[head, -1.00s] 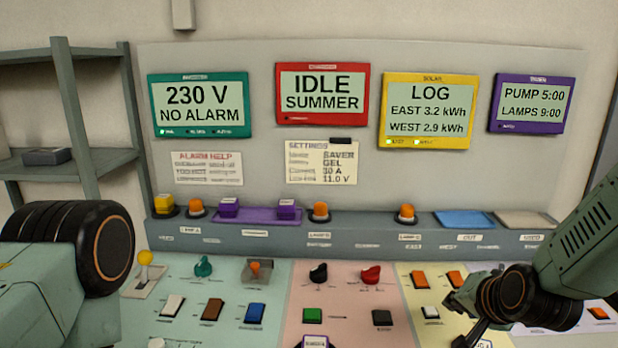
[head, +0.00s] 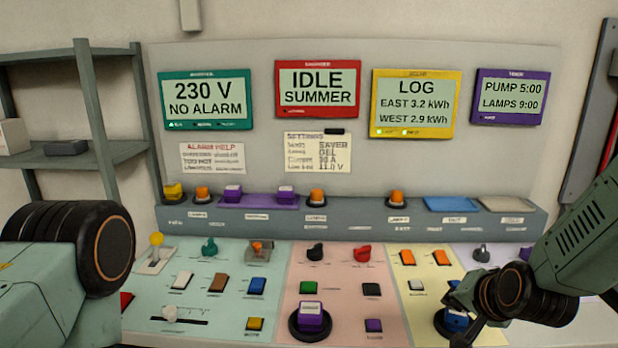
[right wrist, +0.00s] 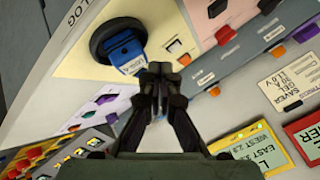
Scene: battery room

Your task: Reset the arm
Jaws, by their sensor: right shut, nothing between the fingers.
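My right arm (head: 585,240) comes in from the right in the head view, over the right part of the control panel. Its gripper (head: 463,332) is at the lower edge of that view, beside a blue block (head: 456,320) on a black round base, which it partly hides. In the right wrist view the gripper (right wrist: 160,72) has its fingers together with nothing between them. The blue block (right wrist: 125,55) is just up and left of the fingertips there; I cannot tell whether they touch. My left arm (head: 60,260) shows at the left, but its gripper is out of view.
The sloped panel (head: 265,315) carries switches and knobs. A purple block (head: 312,316) sits on a black round base. A ledge (head: 360,220) holds orange buttons and trays, below several screens, including a red-framed one (head: 317,89). Grey shelves (head: 85,158) stand at the left.

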